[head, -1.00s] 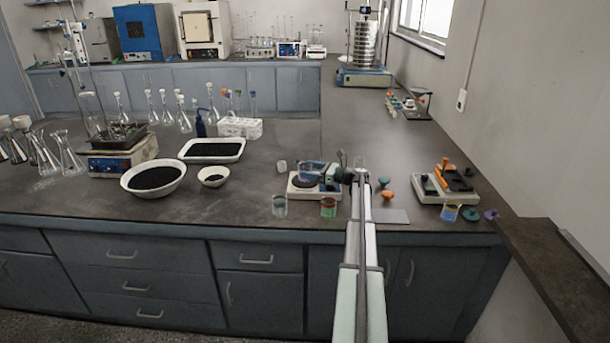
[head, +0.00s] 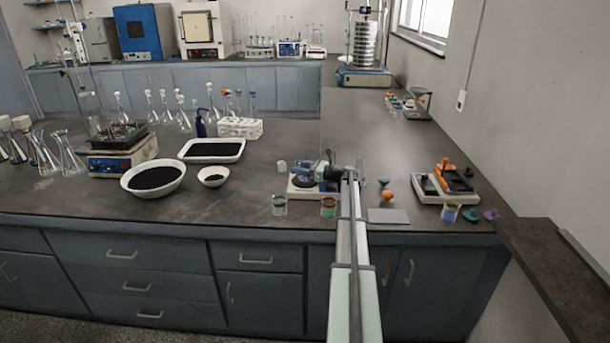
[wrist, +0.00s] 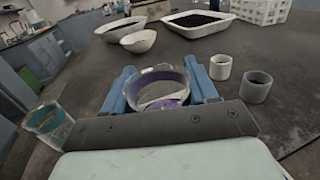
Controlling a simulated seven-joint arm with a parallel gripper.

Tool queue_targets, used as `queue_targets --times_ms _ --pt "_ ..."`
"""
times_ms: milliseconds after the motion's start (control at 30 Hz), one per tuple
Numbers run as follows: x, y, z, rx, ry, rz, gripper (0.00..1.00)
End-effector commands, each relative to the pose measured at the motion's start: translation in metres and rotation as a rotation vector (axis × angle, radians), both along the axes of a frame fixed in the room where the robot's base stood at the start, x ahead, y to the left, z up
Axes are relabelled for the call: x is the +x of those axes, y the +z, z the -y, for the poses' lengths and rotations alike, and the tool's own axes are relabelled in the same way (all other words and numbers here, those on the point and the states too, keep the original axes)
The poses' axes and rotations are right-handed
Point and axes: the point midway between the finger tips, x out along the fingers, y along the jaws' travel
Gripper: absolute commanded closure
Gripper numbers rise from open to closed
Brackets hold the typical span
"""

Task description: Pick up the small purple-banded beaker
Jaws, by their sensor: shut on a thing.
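The small purple-banded beaker (wrist: 158,90) is clear glass with a purple band and sits between the blue fingers of my gripper (wrist: 160,92) in the wrist view. The fingers press on it from both sides, and the dark gripper plate hides its near lower part. In the head view my gripper (head: 318,171) is over the white balance (head: 300,190) near the counter's front. My arm hides much of that area, and I cannot clearly make out the beaker there or tell how high it is held.
A teal-banded beaker (head: 279,205) and a red-and-green-banded beaker (head: 328,208) stand near the front edge. The teal one also shows in the wrist view (wrist: 48,120). White bowls (head: 153,193) of dark grains lie left. A grey mat (head: 388,216) and a blue-banded beaker (head: 449,212) are right.

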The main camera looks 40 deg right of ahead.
Motion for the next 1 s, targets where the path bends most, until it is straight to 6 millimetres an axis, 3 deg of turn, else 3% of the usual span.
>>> queue_targets --times_ms 200,667,1000 --pt "0.000 0.000 0.000 0.000 0.000 0.000 0.75" --pt "0.000 0.004 0.000 -0.001 0.000 0.000 0.76" --pt "0.000 0.024 0.000 0.000 0.000 0.001 0.76"
